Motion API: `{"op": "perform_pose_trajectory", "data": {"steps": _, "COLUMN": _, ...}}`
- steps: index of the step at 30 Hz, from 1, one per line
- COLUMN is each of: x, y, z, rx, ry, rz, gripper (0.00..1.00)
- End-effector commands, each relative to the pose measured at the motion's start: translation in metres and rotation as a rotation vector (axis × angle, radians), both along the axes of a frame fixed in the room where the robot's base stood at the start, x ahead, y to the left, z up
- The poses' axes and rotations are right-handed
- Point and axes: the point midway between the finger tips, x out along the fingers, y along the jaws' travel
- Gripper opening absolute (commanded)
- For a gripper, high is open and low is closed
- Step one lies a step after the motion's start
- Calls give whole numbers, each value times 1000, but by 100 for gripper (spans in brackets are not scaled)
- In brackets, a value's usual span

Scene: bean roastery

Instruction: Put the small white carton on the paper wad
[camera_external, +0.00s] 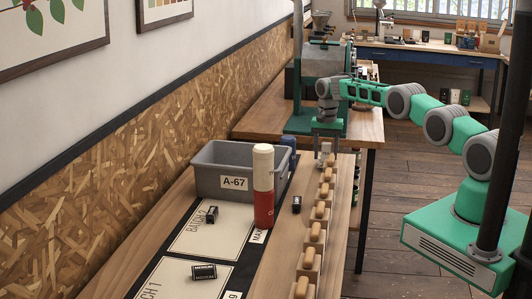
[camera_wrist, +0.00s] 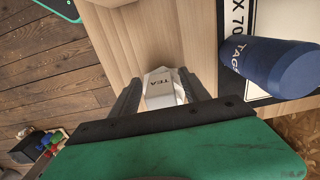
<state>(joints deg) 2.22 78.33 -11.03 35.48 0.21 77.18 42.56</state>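A blue cylinder marked TAGS (camera_wrist: 268,66) stands beside the carton. A grey bin A-67 (camera_external: 225,180), a red and cream cylinder (camera_external: 263,190) and small dark packs (camera_external: 204,272) are nearer. A row of wooden pegs (camera_external: 313,232) lines the table's right side.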

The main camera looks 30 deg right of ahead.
Motion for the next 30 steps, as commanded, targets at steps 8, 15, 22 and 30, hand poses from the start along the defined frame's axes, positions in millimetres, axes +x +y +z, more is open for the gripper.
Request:
{"op": "perform_pose_trajectory", "data": {"steps": 8, "x": 0, "y": 0, "z": 6, "rx": 0, "ry": -1, "rz": 0, "gripper": 54}}
{"op": "perform_pose_trajectory", "data": {"steps": 15, "x": 1, "y": 0, "z": 49, "rx": 0, "ry": -4, "rz": 0, "gripper": 54}}
{"op": "perform_pose_trajectory", "data": {"steps": 22, "x": 0, "y": 0, "z": 85, "rx": 0, "ry": -6, "rz": 7, "gripper": 54}}
{"op": "perform_pose_trajectory", "data": {"steps": 30, "x": -36, "y": 7, "z": 196, "rx": -14, "ry": -105, "rz": 181, "gripper": 54}}
